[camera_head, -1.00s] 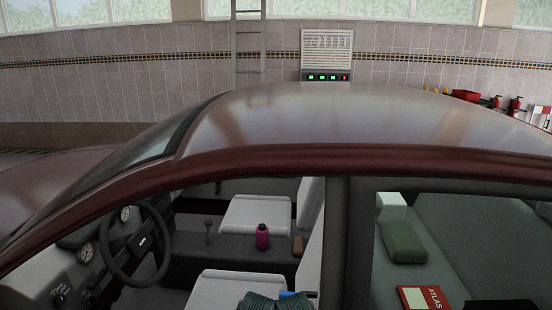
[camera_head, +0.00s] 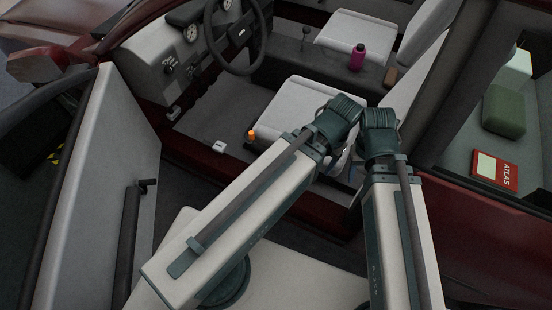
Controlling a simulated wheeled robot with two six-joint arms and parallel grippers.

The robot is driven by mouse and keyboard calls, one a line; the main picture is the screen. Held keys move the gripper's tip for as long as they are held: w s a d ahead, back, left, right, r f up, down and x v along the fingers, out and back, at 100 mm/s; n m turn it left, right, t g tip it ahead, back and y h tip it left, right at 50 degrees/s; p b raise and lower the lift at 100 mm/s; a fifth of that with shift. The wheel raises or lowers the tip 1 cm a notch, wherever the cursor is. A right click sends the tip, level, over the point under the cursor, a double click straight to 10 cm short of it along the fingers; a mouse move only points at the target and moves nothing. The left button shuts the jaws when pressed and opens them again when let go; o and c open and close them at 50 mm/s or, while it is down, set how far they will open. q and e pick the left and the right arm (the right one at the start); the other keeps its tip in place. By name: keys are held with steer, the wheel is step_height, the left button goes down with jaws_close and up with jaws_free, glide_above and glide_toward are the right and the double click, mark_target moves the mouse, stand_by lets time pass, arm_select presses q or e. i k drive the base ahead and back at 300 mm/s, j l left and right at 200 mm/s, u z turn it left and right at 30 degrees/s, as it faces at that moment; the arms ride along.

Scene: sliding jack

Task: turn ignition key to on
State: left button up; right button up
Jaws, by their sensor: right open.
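The dashboard (camera_head: 150,75) is at the upper left, with small dark round controls on its face. One control (camera_head: 168,69) sits left of the steering wheel (camera_head: 238,34), and another (camera_head: 194,70) is closer to the wheel. I cannot tell which holds the ignition key, or how it is turned. My two arms rise from the bottom, and their dark joints meet in front of the near seat. My right gripper is open but mostly hidden among the arm links, far from the dashboard. My left gripper cannot be made out.
The open car door (camera_head: 105,180) stands at the left. The near seat (camera_head: 298,103) is behind my arms. An orange item (camera_head: 251,135) and a white item (camera_head: 219,147) lie on the floor. The footwell is mostly free.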

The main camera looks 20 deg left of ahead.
mark_target(197, 78)
steer(key=j+u, duration=0.15)
steer(key=u, duration=1.2)
steer(key=k+j, duration=0.05)
